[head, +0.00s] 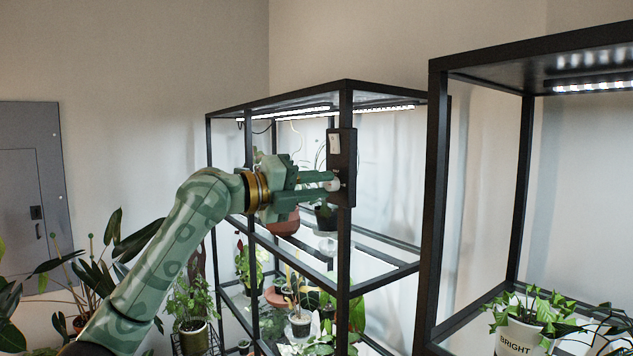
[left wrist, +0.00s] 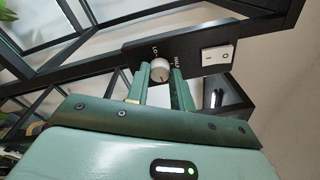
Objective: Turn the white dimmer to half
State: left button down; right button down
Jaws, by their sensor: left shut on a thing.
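The white dimmer (head: 333,185) is a round knob on a black control panel (head: 342,160) fixed to the front post of the middle shelf rack. In the left wrist view the dimmer (left wrist: 160,70) sits between the fingertips of my left gripper (left wrist: 160,82), with "LO" and "HALF" lettering on the panel beside it. My left gripper (head: 325,183) is shut on the dimmer, its fingers reaching in from the left. A white rocker switch (left wrist: 217,58) is on the same panel. The knob's exact setting is hard to read. My right gripper is out of view.
The black-framed rack (head: 345,270) holds potted plants on its shelves under lit strips. A second black rack (head: 437,200) stands at right with a white pot marked "BRIGHT" (head: 515,338). A grey electrical panel (head: 34,190) and leafy plants are at left.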

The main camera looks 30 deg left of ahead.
pick_arm(q)
jog(key=n+p, duration=0.3)
jog(key=n, duration=0.1)
jog(key=n+p, duration=0.3)
jog(key=n, duration=0.1)
jog(key=shift+t, duration=0.4)
jog(key=n+p, duration=0.6)
jog(key=shift+d+f+n+t+y, duration=0.15)
jog(key=shift+n+t+y, duration=0.15)
jog(key=shift+n+y, duration=0.1)
jog(key=shift+s+f+n+p, duration=0.1)
jog(key=shift+f+n+p, duration=0.1)
jog(key=shift+n+p, duration=1.1)
jog(key=c, duration=1.2)
grip_release()
jog(key=shift+y, duration=0.3)
